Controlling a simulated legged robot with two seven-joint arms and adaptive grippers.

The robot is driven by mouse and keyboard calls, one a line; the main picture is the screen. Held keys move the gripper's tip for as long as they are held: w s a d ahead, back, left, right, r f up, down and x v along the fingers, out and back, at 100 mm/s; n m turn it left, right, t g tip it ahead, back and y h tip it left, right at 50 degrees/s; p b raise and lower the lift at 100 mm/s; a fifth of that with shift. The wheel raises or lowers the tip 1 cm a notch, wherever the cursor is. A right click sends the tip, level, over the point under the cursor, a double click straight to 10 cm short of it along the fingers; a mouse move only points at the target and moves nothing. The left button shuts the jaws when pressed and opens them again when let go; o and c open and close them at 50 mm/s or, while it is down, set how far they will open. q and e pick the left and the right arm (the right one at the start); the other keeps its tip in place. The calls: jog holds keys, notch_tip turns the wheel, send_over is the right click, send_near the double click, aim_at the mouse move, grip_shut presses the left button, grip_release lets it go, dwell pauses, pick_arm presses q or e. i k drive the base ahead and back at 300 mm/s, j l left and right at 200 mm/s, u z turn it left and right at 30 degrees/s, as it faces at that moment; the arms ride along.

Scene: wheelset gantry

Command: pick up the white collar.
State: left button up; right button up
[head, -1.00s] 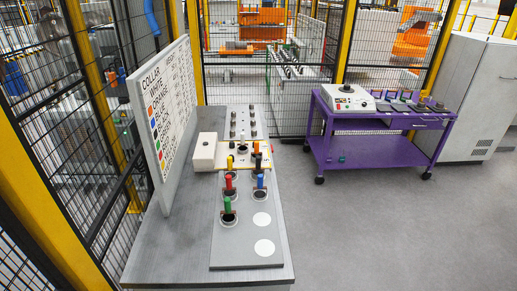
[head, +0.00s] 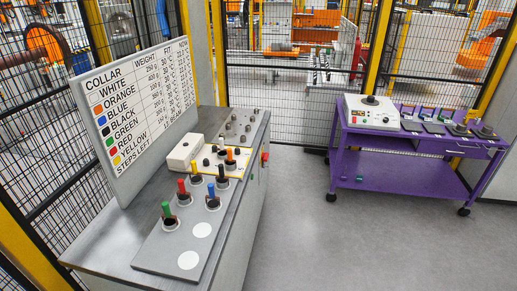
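A collar with a white handle cannot be made out in the head view. A grey plate (head: 160,257) on the bench carries several dark collars with upright coloured handles: green (head: 167,214), red (head: 183,192), blue (head: 211,194), yellow (head: 195,170), black (head: 221,175) and orange (head: 230,158). Two flat white discs, one nearer (head: 189,260) and one farther (head: 202,230), lie on the plate's near right part with nothing on them. Neither of my grippers is in view.
A sign board (head: 135,110) listing collar colours stands along the bench's left side. A white box (head: 185,152) sits behind the collars. A purple cart (head: 400,170) at the right carries a white device (head: 372,112) and several dark pads. Open floor (head: 320,240) lies between bench and cart.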

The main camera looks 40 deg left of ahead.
aim_at(222, 154)
jog(key=i+l+u, duration=0.2)
jog(key=i, duration=0.2)
jog(key=i+u, duration=0.25)
jog(key=i, duration=0.2)
jog(key=i+l+u, duration=0.2)
jog(key=i, duration=0.2)
